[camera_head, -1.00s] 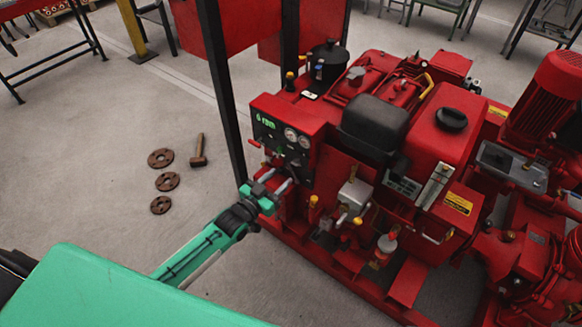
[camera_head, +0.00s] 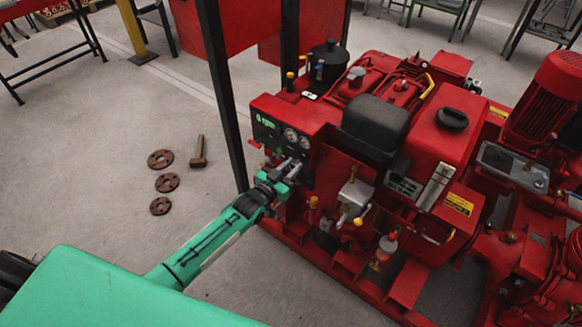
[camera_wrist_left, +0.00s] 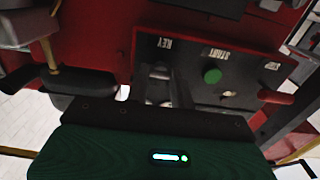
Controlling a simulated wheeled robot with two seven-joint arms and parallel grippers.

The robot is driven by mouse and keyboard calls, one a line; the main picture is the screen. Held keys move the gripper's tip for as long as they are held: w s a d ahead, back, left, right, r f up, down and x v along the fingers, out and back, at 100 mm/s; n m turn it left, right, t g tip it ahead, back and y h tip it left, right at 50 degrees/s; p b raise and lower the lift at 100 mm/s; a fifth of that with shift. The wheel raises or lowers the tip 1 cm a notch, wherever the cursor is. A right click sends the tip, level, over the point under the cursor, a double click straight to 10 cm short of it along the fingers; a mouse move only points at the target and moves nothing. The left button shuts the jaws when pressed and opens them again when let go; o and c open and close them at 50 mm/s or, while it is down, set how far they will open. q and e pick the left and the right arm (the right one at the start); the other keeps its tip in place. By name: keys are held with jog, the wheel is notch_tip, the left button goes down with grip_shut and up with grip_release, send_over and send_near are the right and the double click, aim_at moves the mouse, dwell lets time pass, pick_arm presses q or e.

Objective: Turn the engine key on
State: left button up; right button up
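The red engine's control panel (camera_head: 268,138) faces left in the head view, with a green readout and round gauges. In the left wrist view the dark panel (camera_wrist_left: 236,92) carries a KEY label (camera_wrist_left: 165,43), a START label (camera_wrist_left: 216,53) and a green button (camera_wrist_left: 212,75). My left gripper (camera_head: 286,166) is at the lower part of this panel, with its two grey fingers apart. In the wrist view its fingers reach in below the KEY label. The key cannot be made out clearly there, and I cannot tell whether the fingers touch it. My right gripper is not in view.
A black post (camera_head: 222,95) stands just left of the panel. A hammer (camera_head: 198,152) and rusty discs (camera_head: 168,182) lie on the floor at left.

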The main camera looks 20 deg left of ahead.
pick_arm(q)
jog(key=shift+c, duration=1.2)
